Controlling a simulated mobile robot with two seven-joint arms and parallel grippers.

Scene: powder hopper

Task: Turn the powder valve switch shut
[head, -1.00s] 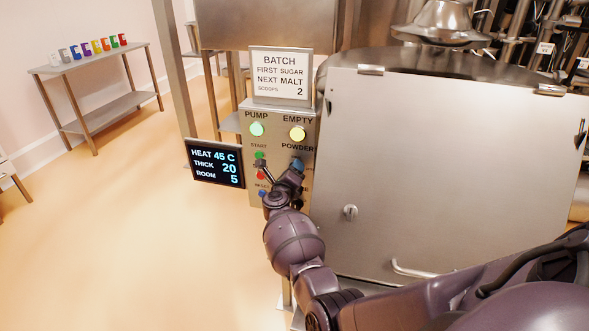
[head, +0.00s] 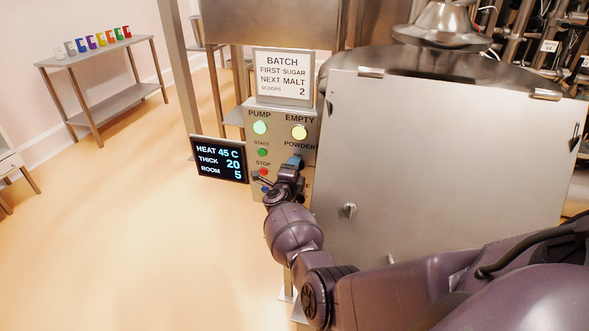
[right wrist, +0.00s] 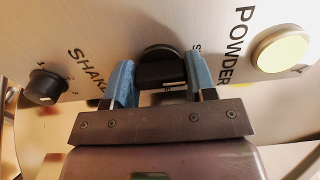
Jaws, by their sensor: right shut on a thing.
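The powder valve switch (right wrist: 162,68) is a black round knob on the steel control panel (right wrist: 215,20), close to the POWDER lettering in the right wrist view. My right gripper (right wrist: 162,82) has its blue fingertips on either side of this knob and is shut on it. In the head view my right gripper (head: 294,163) is at the panel just below the POWDER label and hides the knob. I cannot make out which way the switch points. My left gripper is not in view.
A second black knob (right wrist: 45,86) marked SHAKE is beside the gripper. Green start (head: 262,152) and red stop (head: 263,172) buttons are left of it. A readout screen (head: 219,160) juts out left. A large steel door (head: 450,150) is right. The batch sign (head: 283,76) stands above.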

